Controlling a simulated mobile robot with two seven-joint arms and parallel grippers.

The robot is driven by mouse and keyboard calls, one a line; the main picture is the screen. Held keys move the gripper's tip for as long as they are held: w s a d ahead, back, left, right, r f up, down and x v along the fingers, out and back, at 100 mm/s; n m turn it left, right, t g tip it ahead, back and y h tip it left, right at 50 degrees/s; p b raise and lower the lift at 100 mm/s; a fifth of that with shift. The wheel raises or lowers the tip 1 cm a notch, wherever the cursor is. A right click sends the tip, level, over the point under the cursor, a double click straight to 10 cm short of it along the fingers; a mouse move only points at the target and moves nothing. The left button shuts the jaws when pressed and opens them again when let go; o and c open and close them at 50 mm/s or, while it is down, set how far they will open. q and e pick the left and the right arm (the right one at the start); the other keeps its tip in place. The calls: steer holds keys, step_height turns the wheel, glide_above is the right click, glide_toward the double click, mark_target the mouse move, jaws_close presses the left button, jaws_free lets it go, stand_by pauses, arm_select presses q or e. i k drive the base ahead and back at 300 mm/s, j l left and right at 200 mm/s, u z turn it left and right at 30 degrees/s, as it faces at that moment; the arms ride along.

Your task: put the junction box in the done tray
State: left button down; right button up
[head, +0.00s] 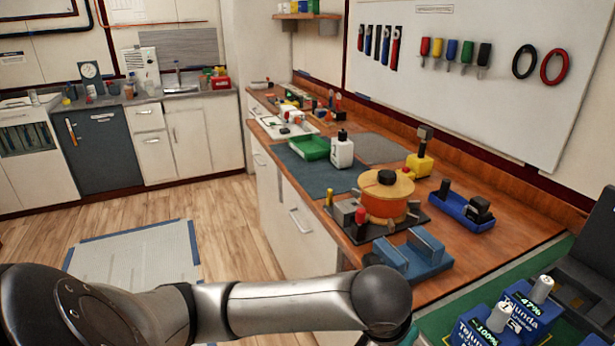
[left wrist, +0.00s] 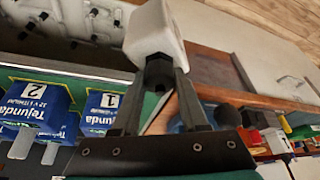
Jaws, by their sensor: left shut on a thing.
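In the left wrist view my left gripper (left wrist: 160,78) is shut on a white, box-like thing with a dark fitting, which looks like the junction box (left wrist: 155,32). A green tray (head: 308,154) and a blue tray (head: 460,213) stand on the wooden counter; no readable label tells which is the done tray. My right gripper is not in view.
Blue Tejunda packs (head: 527,306) stand on a green surface at the lower right. A white bottle (head: 342,151), an orange round fixture (head: 386,198), a blue clamp-like block (head: 412,256) and a yellow object (head: 419,165) crowd the counter. A blue-grey mat (head: 318,175) has bare room.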

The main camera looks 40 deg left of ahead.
mark_target(306, 147)
steer(key=i+j, duration=0.1)
steer(key=j, duration=0.35)
steer(key=i+j, duration=0.1)
steer(key=j, duration=0.35)
steer(key=i+j, duration=0.1)
steer(key=j, duration=0.35)
steer(key=i+j, duration=0.1)
steer(key=j, duration=0.35)
steer(key=i+j, duration=0.1)
steer(key=j, duration=0.3)
steer(key=i+j, duration=0.15)
steer(key=j, duration=0.3)
steer(key=i+j, duration=0.1)
steer(key=j, duration=0.2)
steer(key=i+j, duration=0.1)
steer(key=j, duration=0.25)
steer(key=i+j, duration=0.15)
steer(key=j, duration=0.15)
steer(key=i+j+z, duration=0.1)
steer(key=j, duration=0.25)
